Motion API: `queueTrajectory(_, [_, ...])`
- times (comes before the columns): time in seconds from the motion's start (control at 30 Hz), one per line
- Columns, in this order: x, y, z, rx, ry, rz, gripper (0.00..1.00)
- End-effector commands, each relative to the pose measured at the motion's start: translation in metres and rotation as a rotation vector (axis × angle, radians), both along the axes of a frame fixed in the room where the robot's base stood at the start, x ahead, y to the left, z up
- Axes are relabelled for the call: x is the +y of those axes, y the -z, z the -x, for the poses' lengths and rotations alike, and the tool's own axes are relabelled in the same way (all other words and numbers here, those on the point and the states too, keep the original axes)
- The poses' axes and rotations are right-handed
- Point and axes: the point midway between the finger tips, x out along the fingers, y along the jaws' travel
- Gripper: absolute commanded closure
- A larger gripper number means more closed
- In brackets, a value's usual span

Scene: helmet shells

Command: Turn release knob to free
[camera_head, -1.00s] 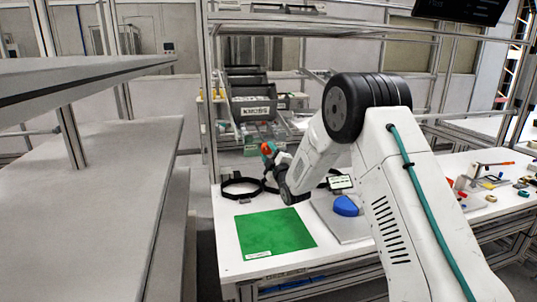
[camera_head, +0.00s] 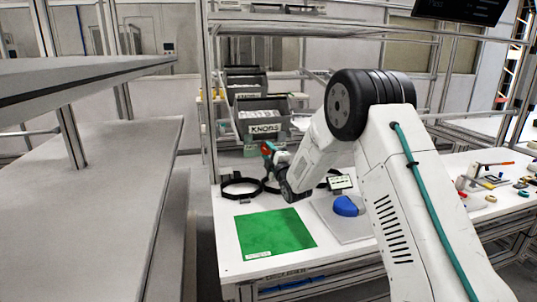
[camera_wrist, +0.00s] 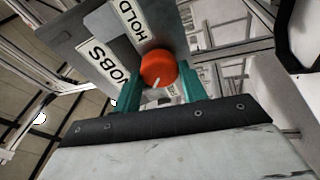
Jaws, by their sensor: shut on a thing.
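A round red-orange knob (camera_wrist: 158,68) with a white pointer line sits between the teal fingers of my gripper (camera_wrist: 163,76) in the wrist view. My gripper is shut on it. The pointer line slants towards the lower left of the picture. A white HOLD label (camera_wrist: 132,18) is beside the knob, on a grey plate. Another pale label partly shows below the knob, too covered to read. In the head view my gripper (camera_head: 268,151) is in front of the rack, with the red-orange at its tip, above the table.
A grey KNOBS bin (camera_head: 262,114) with pale contents stands behind my gripper; its label shows close by in the wrist view. The white table (camera_head: 230,245) holds a green mat (camera_head: 272,232), a black ring (camera_head: 241,188) and a blue shell (camera_head: 346,206).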

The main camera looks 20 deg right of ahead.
Motion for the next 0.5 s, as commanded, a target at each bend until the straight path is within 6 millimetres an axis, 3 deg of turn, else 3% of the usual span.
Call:
queueTrajectory(0.27, [0.0009,0.0011,0.0002,0.002,-0.002,0.002,0.81])
queueTrajectory(0.3, [0.0009,0.0011,0.0003,0.002,-0.002,0.002,0.53])
queueTrajectory(0.37, [0.0008,0.0011,0.0003,0.003,-0.001,0.001,0.37])
queueTrajectory(0.5, [0.0000,0.0008,0.0001,0.002,0.000,0.000,0.37])
